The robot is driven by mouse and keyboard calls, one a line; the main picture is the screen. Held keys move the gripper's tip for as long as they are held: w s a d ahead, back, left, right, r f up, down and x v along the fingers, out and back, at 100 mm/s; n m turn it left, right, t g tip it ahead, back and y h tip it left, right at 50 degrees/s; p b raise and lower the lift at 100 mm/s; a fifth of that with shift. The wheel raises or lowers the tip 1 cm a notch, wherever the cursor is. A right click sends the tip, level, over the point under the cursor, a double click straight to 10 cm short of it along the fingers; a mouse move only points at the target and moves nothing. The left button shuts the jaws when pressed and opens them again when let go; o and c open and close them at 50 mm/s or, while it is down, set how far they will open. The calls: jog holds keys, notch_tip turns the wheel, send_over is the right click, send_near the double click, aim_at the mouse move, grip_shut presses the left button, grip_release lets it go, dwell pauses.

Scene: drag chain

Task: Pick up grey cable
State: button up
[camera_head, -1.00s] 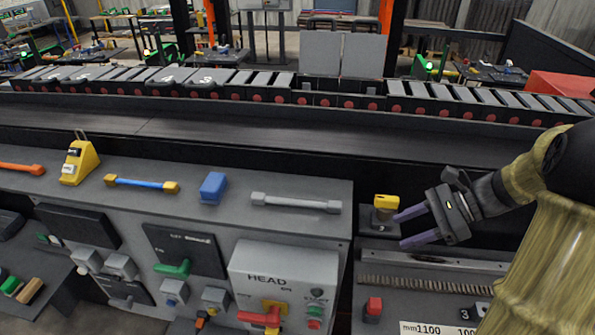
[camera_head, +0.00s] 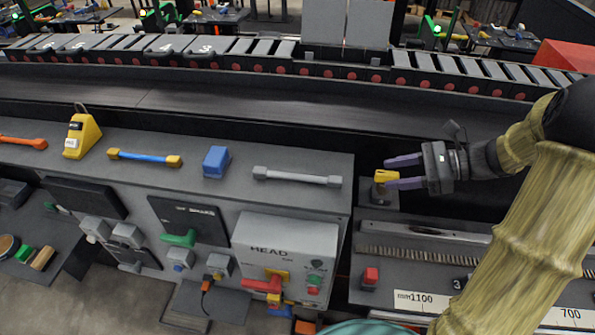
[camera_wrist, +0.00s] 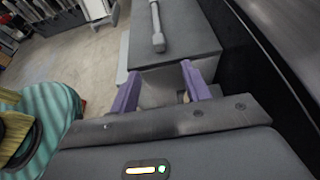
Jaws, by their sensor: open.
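The grey cable (camera_head: 297,177) lies on the dark bench top near its right end, a short straight bar with thicker ends. It also shows in the wrist view (camera_wrist: 157,27), ahead of the fingers. My gripper (camera_head: 388,172) is open, with purple fingers pointing left, to the right of the cable and apart from it. In the wrist view my gripper (camera_wrist: 158,88) has nothing clearly held between its fingers. In the head view the fingers overlap a yellow block near the bench's right end.
A blue block (camera_head: 216,162), a blue cable with yellow ends (camera_head: 145,158), a yellow wedge-shaped device (camera_head: 82,136) and an orange cable (camera_head: 22,142) lie left along the bench. The yellow block (camera_head: 385,176) is close to my fingers. A conveyor runs behind.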

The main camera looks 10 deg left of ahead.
aim_at(343, 186)
jog(key=p+x, duration=0.2)
jog(key=x, duration=0.5)
jog(key=shift+s, duration=0.2)
jog(key=p+x, duration=0.2)
jog(key=x, duration=0.1)
jog(key=p+x, duration=0.1)
jog(key=x, duration=0.1)
jog(key=shift+w+a+r, duration=0.2)
jog(key=shift+r, duration=0.05)
jog(key=shift+c, duration=0.2)
grip_shut()
